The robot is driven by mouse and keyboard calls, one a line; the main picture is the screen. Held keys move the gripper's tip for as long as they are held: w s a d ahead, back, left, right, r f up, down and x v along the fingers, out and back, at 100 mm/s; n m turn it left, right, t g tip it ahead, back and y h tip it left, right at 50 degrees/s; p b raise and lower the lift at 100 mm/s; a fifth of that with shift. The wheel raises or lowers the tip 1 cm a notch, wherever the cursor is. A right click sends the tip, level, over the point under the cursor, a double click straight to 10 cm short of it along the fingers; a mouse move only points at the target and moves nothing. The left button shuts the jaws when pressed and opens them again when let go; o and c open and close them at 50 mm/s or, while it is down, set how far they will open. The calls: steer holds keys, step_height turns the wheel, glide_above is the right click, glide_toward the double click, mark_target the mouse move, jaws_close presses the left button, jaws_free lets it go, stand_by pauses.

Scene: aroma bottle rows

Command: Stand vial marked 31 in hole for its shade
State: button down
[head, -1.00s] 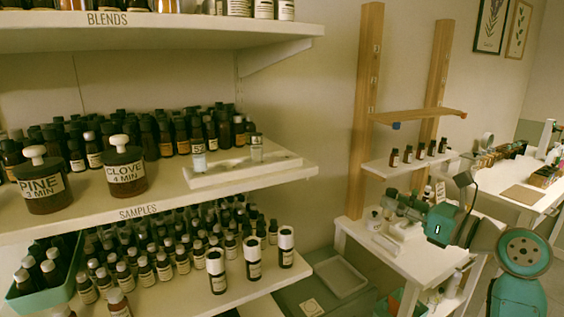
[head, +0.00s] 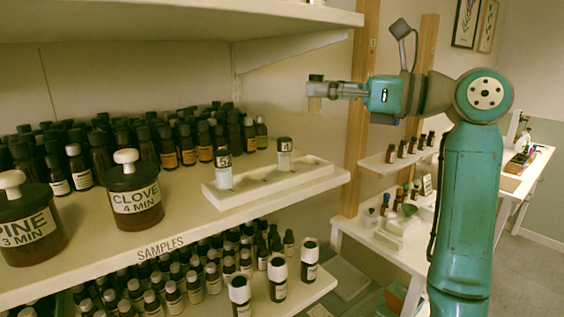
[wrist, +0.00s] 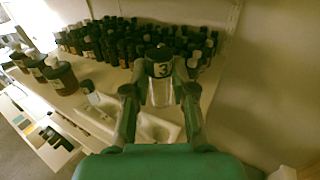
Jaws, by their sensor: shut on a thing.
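My gripper (head: 322,90) is shut on a vial (head: 314,103) and holds it upright in the air, above and right of the sample shelf. In the wrist view the vial (wrist: 160,95) is clear-bodied with a dark cap; a "3" shows on it, the rest of the mark is unclear. A white block with holes (head: 252,193) lies on the shelf, below and left of my gripper. One vial with a dark cap (head: 223,176) stands at its left end and another (head: 284,160) further right. The hole shades are hard to make out.
Jars marked PINE (head: 30,235) and CLOVE (head: 135,208) stand left of the block. Rows of dark bottles (head: 187,150) stand behind it. The upper shelf (head: 200,25) overhangs at the left. Air right of the block is clear.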

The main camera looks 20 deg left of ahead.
steer(key=shift+a+f, duration=0.25)
steer(key=shift+f, duration=0.05)
steer(key=f, duration=0.5)
steer(key=shift+a, duration=0.25)
steer(key=shift+f, duration=2.15)
steer(key=shift+f, duration=0.2)
steer(key=c, duration=1)
jaws_free()
steer(key=shift+d, duration=0.1)
steer(key=shift+o, duration=0.2)
steer(key=shift+r, duration=0.1)
steer(key=shift+r, duration=0.1)
steer(key=s+d, duration=0.2)
steer(key=d, duration=0.9)
steer(key=shift+d, duration=0.4)
